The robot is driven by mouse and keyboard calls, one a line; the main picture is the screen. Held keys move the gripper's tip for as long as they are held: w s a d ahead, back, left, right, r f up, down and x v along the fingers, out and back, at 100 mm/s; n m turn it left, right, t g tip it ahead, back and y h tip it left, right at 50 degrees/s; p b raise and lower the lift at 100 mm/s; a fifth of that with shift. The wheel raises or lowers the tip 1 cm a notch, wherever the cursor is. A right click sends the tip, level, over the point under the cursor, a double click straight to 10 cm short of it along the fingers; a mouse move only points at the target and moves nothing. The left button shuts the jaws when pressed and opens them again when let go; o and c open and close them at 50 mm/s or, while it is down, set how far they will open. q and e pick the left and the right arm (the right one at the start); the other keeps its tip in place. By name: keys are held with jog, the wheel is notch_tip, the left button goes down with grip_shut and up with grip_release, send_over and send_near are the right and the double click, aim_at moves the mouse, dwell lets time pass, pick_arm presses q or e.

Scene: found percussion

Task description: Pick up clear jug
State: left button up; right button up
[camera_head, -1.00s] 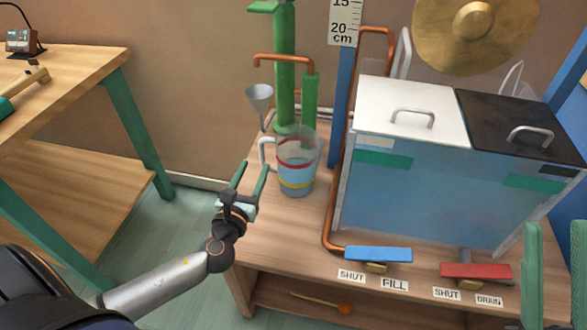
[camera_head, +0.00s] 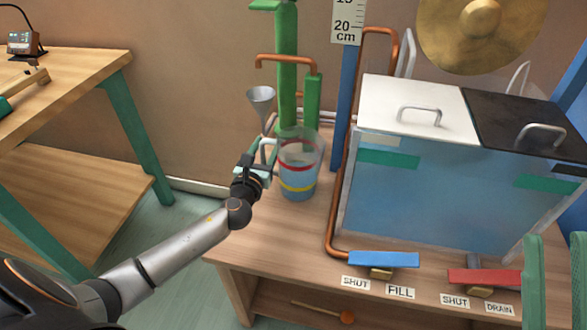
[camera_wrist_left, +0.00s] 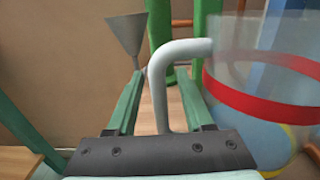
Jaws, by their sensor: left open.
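The clear jug (camera_head: 299,170) stands upright on the wooden bench, with a red band, a yellow band and bluish contents low in it. Its pale handle (camera_head: 265,150) points left. My left gripper (camera_head: 262,153) is open at the handle. In the left wrist view the handle (camera_wrist_left: 158,90) stands between the two green fingers, with gaps showing on both sides, and the jug body (camera_wrist_left: 262,95) is to the right. My right gripper (camera_head: 555,242) is open and empty at the lower right of the head view, its two green fingers apart.
A funnel (camera_head: 261,98) and green pipes (camera_head: 286,70) stand behind the jug. A large tank (camera_head: 430,205) with white and black lids is to its right. Blue (camera_head: 383,259) and red (camera_head: 484,277) levers sit at the bench front. A gong (camera_head: 480,30) hangs behind.

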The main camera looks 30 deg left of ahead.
pick_arm(q)
jog(key=shift+c, duration=0.3)
grip_shut()
dwell(0.9)
jog(key=shift+r, duration=0.1)
